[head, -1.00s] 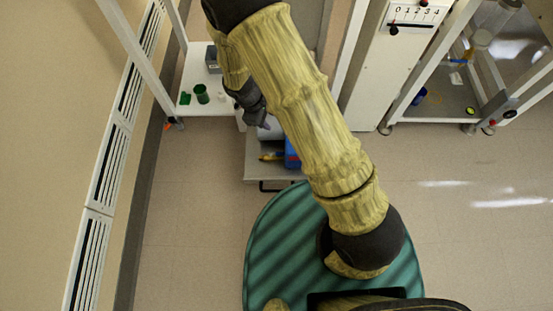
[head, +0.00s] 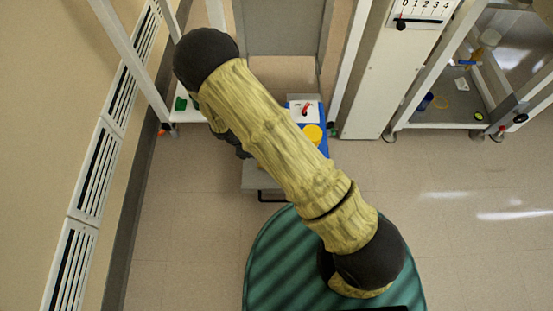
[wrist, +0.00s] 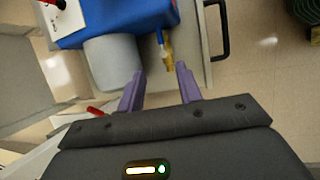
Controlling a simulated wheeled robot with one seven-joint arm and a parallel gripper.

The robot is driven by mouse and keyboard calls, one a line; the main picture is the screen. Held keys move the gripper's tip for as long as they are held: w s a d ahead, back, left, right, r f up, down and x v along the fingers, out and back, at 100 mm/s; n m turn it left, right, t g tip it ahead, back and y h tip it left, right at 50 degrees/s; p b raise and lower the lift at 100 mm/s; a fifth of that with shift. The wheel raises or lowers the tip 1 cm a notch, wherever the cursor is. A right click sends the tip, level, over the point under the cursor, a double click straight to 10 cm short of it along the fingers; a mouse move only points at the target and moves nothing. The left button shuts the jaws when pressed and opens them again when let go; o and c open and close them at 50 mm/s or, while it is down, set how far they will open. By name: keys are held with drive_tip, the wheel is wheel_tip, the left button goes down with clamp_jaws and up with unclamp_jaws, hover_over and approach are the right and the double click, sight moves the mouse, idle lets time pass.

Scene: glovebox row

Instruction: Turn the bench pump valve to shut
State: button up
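The bench pump has a blue body (wrist: 118,18) and a grey cylinder (wrist: 113,62) in the wrist view. The fitting appears just beyond the fingertips, slightly right of the middle of the gap; I see no contact. In the head view the blue pump (head: 322,143) shows partly behind my arm, which hides the valve and fingers.
The pump stands on a grey cart (head: 256,178) with a dark handle (wrist: 222,28). A white box with a red switch (head: 303,111) and a yellow round cap (head: 313,134) are by the pump. White frame posts (head: 347,65) stand nearby. Front floor is clear.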

drive_tip(key=b+x, duration=0.6)
drive_tip(key=x, duration=0.9)
drive_tip(key=shift+w+d+f, duration=0.1)
drive_tip(key=shift+f, duration=0.25)
clamp_jaws()
